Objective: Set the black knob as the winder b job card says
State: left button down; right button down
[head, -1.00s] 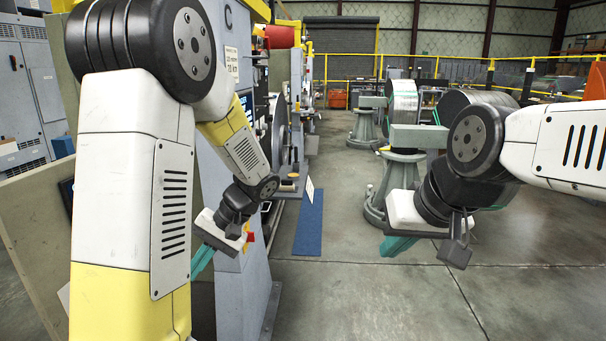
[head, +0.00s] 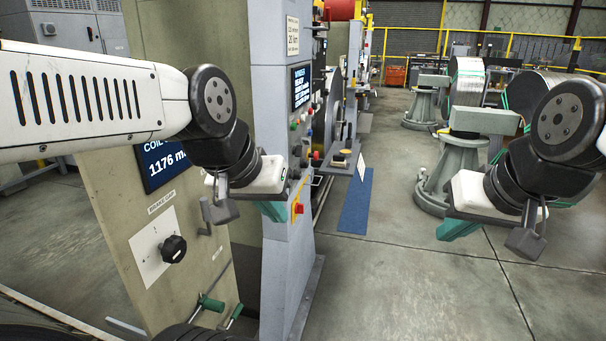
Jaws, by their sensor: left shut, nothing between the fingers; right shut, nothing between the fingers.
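The black knob (head: 173,249) sits on a white dial plate (head: 153,247) on the front of a beige cabinet at the left. A small label is above the plate; the knob's pointer and scale are too small to read. My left gripper (head: 272,211) is up and to the right of the knob, apart from it, in front of the grey machine column, shut and empty. My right gripper (head: 458,229) is over open floor at the right, shut and empty. A white notice (head: 292,36) hangs high on the column; I cannot tell whether it is the job card.
A dark display (head: 163,164) above the knob reads 1176, partly behind my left arm. Green-handled levers (head: 211,303) stick out below the knob. The column carries a red button on yellow (head: 297,208). A blue mat (head: 356,200) and grey stands (head: 440,170) are beyond.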

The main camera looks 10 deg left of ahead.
aim_at(173, 249)
jog(key=u, duration=1.55)
jog(key=k+l+z, duration=0.25)
jog(key=k+z, duration=0.15)
jog(key=k, duration=0.15)
